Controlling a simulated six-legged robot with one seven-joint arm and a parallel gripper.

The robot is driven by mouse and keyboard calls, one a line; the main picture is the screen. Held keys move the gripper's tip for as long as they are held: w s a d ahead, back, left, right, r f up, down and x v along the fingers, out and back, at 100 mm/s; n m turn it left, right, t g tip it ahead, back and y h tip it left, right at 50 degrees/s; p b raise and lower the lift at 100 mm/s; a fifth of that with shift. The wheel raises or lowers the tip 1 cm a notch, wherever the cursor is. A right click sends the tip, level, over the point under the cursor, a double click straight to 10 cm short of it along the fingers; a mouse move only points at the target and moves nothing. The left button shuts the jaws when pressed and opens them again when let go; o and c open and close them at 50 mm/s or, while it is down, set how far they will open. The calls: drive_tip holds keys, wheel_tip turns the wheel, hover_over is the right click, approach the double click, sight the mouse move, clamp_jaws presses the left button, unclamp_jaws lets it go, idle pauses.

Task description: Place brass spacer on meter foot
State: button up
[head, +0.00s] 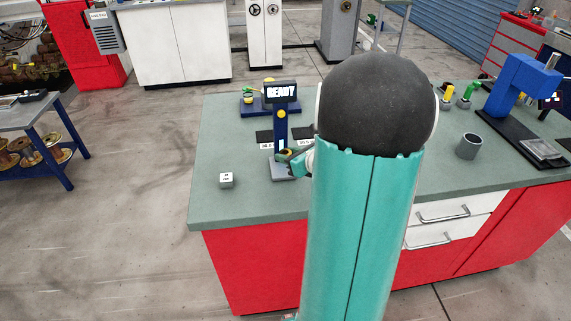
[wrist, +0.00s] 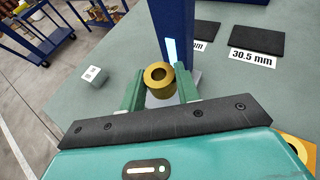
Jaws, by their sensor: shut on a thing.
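The brass spacer (wrist: 161,90) is a short gold ring with a round hole, upright between the two green fingers of my gripper (wrist: 159,79) in the wrist view. My gripper is shut on it. The meter (head: 281,115) is a blue column with a READY display. Its grey foot (head: 281,173) lies under my gripper (head: 290,156) in the head view, and a pale part of it shows around the spacer in the wrist view (wrist: 155,102). The spacer is over the foot, close to the column. I cannot tell whether it touches the foot.
A small white labelled block (head: 226,180) stands on the bench left of the foot. Black pads with size labels, one reading 30.5 mm (wrist: 257,38), lie beyond the meter. A grey cup (head: 469,146) and a blue machine (head: 522,88) stand to the right. The bench's front left is mostly clear.

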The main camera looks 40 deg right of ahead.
sight(286, 172)
drive_tip(key=shift+w+f, duration=0.45)
drive_tip(key=shift+f, duration=0.1)
drive_tip(key=shift+w+f, duration=0.1)
drive_tip(key=shift+f, duration=1.45)
drive_tip(key=shift+f, duration=0.15)
drive_tip(key=o, duration=0.8)
